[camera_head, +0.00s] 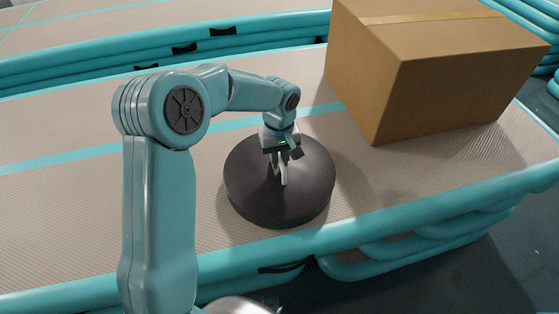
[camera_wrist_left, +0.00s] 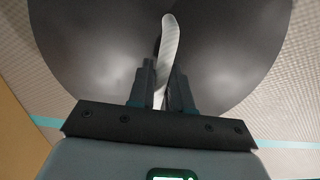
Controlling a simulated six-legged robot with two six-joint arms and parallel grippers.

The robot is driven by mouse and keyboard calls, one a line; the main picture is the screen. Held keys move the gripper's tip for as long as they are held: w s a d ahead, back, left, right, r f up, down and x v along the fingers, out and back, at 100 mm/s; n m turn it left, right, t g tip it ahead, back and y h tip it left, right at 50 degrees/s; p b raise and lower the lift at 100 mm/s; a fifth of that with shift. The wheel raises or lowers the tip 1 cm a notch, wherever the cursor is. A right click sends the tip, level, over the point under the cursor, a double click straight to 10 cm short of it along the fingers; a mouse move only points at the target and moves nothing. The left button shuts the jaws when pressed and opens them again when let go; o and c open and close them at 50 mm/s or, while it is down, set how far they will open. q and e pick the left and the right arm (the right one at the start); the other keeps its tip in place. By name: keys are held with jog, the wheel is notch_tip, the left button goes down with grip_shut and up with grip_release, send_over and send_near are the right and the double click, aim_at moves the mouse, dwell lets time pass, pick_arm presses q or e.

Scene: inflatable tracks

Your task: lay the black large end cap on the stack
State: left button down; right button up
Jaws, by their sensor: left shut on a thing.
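The black large end cap (camera_head: 245,187) is a wide, thick dark disc over the beige track surface in the head view. Its top also fills much of the left wrist view (camera_wrist_left: 225,45). A pale curved strip (camera_wrist_left: 169,40) shows at the middle of the disc, between my fingers. My left gripper (camera_head: 281,158) is above the disc's middle and shut on this strip, which looks like the cap's handle. I cannot tell whether the disc rests on the track or on something hidden beneath it. No separate stack can be made out. My right gripper is not in view.
A large cardboard box (camera_head: 440,85) stands on the track right of the disc. Teal inflatable tubes (camera_head: 400,225) edge the track at the front and back. Bare track (camera_head: 60,215) lies left of the disc.

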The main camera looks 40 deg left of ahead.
pick_arm(q)
jog(key=shift+f, duration=0.2)
jog(key=shift+r, duration=0.1)
jog(key=shift+f, duration=0.3)
jog(key=c, duration=1.1)
grip_release()
jog(key=shift+r, duration=0.1)
jog(key=shift+o, duration=0.2)
jog(key=shift+r, duration=0.25)
notch_tip(320, 180, up, 12)
jog(key=p, duration=0.2)
jog(key=shift+p, duration=0.3)
